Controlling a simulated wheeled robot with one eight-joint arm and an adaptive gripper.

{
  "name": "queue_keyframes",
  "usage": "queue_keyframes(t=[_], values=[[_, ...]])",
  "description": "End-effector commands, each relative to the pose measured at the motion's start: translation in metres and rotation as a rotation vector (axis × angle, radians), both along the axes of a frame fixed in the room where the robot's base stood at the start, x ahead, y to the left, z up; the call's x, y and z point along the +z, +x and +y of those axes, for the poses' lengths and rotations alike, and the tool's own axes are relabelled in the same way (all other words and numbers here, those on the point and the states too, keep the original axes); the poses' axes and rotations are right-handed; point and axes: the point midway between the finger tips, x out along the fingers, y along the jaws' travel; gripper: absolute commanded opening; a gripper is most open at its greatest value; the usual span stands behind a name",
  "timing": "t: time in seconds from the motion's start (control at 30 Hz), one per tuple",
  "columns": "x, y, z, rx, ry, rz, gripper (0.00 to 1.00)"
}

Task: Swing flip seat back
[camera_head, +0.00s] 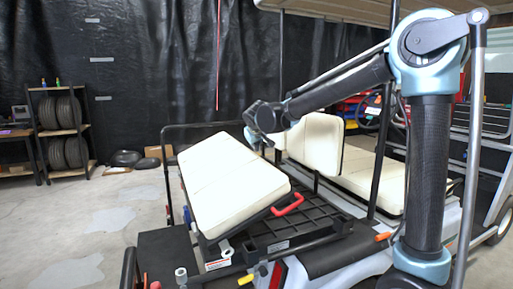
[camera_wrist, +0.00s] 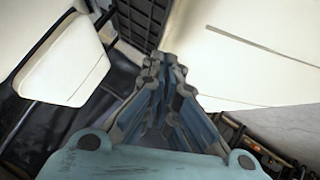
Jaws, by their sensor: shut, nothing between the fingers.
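The flip seat (camera_head: 228,183) is a cream padded panel at the rear of the cart, tilted up above a black slatted deck (camera_head: 300,225). A red handle (camera_head: 288,205) is at its near right edge. My gripper (camera_head: 262,138) is above the far right edge of the panel, near the cart's upright cream backrest (camera_head: 321,144). In the wrist view, my gripper (camera_wrist: 163,66) is shut with nothing in it. A large cream panel (camera_wrist: 245,45) is to its right and a smaller cream pad (camera_wrist: 62,62) to its left. I cannot tell whether the fingertips touch the panel.
The front bench (camera_head: 368,178) is beyond the backrest. A black roof post (camera_head: 381,120) stands right of the seat. A tyre rack (camera_head: 62,130) is at the far left. Orange (camera_head: 382,237) and yellow (camera_head: 246,279) grips are near the deck. The floor at left is clear.

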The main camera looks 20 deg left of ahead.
Motion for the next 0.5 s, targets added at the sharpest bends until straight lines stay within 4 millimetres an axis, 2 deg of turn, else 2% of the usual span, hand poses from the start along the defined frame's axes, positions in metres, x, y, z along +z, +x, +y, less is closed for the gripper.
queue_keyframes(t=[0.17,0.37,0.5], values=[[0.007,-0.001,0.001,-0.001,-0.001,0.000,0.00],[0.036,-0.002,0.006,-0.006,0.000,0.001,0.00],[0.053,-0.020,-0.001,-0.006,0.000,0.001,0.00]])
